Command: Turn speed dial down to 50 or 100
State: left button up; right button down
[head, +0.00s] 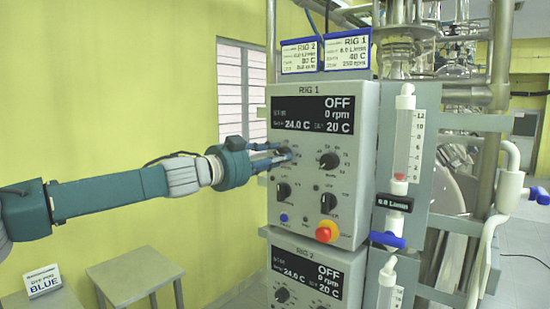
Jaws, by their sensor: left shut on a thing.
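The RIG 1 control box (368,120) is a grey panel in the middle of the head view. Its display (312,115) reads OFF, 0 rpm, 24.0 C and 20 C. My left gripper (284,154) reaches in from the left and is shut on the upper-left dial, which its fingers mostly hide. Other black dials are the upper-right one (329,161), lower-left one (284,192) and lower-right one (328,203). The small dial labels are too blurred to tell which is speed. My right gripper is not in view.
A red and yellow stop button (326,231) and a blue button (284,217) sit low on the panel. The RIG 2 box (345,270) is directly below. A flow meter (402,140) with a blue valve handle (387,240) stands right. Small tables (135,275) stand lower left.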

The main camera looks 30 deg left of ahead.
pick_arm(q)
jog(key=o, duration=1.2)
jog(key=shift+a+r, duration=0.1)
jog(key=shift+c, duration=0.2)
jog(key=shift+a, duration=0.1)
jog(key=s+a, duration=0.2)
jog(key=s, duration=1)
jog(key=shift+w, duration=0.1)
